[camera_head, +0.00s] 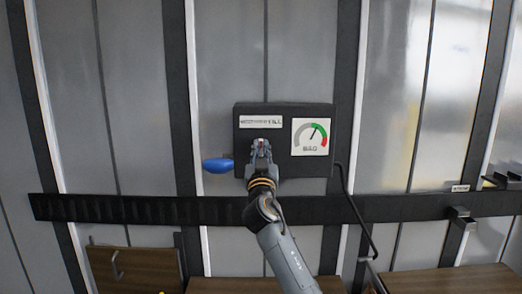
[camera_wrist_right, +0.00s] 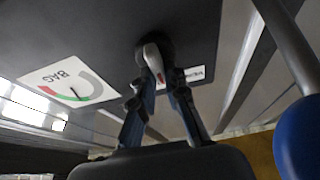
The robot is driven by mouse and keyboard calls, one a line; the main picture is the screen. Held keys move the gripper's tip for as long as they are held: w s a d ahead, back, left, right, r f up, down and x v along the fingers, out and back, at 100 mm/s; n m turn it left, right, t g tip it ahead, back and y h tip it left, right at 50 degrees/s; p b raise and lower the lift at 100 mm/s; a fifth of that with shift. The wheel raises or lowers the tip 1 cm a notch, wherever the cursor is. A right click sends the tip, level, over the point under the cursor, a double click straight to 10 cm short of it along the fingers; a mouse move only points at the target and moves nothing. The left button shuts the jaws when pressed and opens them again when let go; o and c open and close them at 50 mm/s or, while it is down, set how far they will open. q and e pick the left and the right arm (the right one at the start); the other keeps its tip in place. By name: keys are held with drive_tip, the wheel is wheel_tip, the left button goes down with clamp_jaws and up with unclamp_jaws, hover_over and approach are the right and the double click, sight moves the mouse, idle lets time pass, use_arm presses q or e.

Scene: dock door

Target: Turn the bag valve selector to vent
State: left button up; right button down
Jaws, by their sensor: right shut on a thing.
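The dark valve panel (camera_head: 245,165) hangs on the grey wall. It carries a white label strip (camera_head: 261,121) and a round gauge (camera_head: 310,136) with a green and red arc, its needle up and slightly right. The valve selector (camera_wrist_right: 152,54) is a pale lever with a red mark on a dark round base in the right wrist view. My right gripper (camera_head: 262,151) is at the panel below the label strip, shut on the selector and hiding most of it in the head view. The gauge (camera_wrist_right: 68,85) reads BAG in the wrist view. My left gripper is not in view.
A blue rounded handle (camera_head: 217,165) sticks out at the panel's lower left, close beside my right gripper. A dark bent rod (camera_head: 356,205) hangs at the panel's right. A black horizontal rail (camera_head: 130,208) crosses the wall below. Brown wooden boards (camera_head: 135,270) stand at the bottom.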

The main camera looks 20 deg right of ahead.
drive_tip(key=n+y+p, duration=0.2)
drive_tip(key=n, duration=0.1)
drive_tip(key=shift+r, duration=0.15)
drive_tip(key=n+y+p, duration=0.2)
drive_tip(key=n+p, duration=0.2)
drive_tip(key=n+y+p, duration=0.2)
drive_tip(key=n+p, duration=0.2)
drive_tip(key=n, duration=0.1)
drive_tip(key=shift+a+p, duration=0.1)
drive_tip(key=shift+p, duration=0.25)
drive_tip(key=shift+f+n+g+y+p, duration=0.2)
drive_tip(key=shift+n+g+y+p, duration=0.25)
drive_tip(key=shift+n+p, duration=0.6)
drive_tip(key=c, duration=1.4)
unclamp_jaws()
drive_tip(key=shift+o, duration=0.2)
drive_tip(key=v, duration=1.2)
